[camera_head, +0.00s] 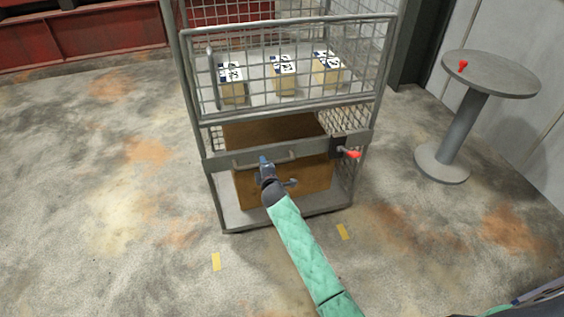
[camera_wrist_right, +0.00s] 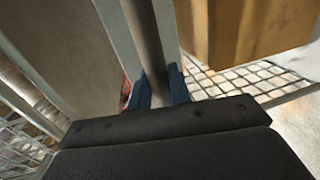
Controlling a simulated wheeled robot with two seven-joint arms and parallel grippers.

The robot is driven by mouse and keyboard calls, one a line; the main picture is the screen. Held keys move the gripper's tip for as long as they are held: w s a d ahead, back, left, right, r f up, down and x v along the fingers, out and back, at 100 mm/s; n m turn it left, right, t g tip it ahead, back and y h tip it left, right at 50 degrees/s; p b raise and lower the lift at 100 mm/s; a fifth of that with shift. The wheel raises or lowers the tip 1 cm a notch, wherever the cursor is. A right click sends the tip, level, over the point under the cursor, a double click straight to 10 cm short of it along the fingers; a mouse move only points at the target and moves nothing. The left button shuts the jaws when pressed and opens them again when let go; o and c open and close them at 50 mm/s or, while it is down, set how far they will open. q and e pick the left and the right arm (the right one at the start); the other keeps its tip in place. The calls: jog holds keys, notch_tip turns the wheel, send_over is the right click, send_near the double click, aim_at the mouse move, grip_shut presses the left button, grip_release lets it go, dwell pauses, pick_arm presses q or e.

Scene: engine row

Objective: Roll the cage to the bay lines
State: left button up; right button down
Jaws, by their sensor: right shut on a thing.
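The grey wire-mesh cage (camera_head: 212,161) stands upright in the middle of the head view. Its upper shelf holds three small boxes with printed tops (camera_head: 283,66), and a large brown box (camera_head: 315,178) sits low inside. My right gripper (camera_head: 265,163) is shut on the horizontal handle bar (camera_head: 286,158) on the cage's near side. In the right wrist view the bar (camera_wrist_right: 146,35) passes between the blue fingers (camera_wrist_right: 157,92). My left gripper is not in view.
A round grey table (camera_head: 505,76) with a small red item (camera_head: 463,65) stands at the right. A red-tipped lever (camera_head: 351,154) is on the cage's right side. A red structure (camera_head: 100,35) is at the back left. Stained floor is clear left and in front.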

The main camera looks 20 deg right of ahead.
aim_at(249, 169)
jog(key=a, duration=0.4)
jog(key=shift+a, duration=0.75)
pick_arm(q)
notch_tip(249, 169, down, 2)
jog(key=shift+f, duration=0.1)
pick_arm(e)
jog(key=c, duration=1.3)
grip_release()
jog(key=shift+w+a, duration=0.1)
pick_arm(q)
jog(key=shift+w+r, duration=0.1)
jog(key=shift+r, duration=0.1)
pick_arm(e)
jog(key=shift+s, duration=0.6)
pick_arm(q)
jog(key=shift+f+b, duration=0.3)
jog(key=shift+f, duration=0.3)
pick_arm(e)
jog(key=shift+s+r, duration=0.25)
jog(key=shift+s, duration=0.85)
jog(key=shift+s+r, duration=0.25)
jog(key=shift+s, duration=0.8)
jog(key=shift+s+r, duration=0.25)
jog(key=shift+s, duration=0.85)
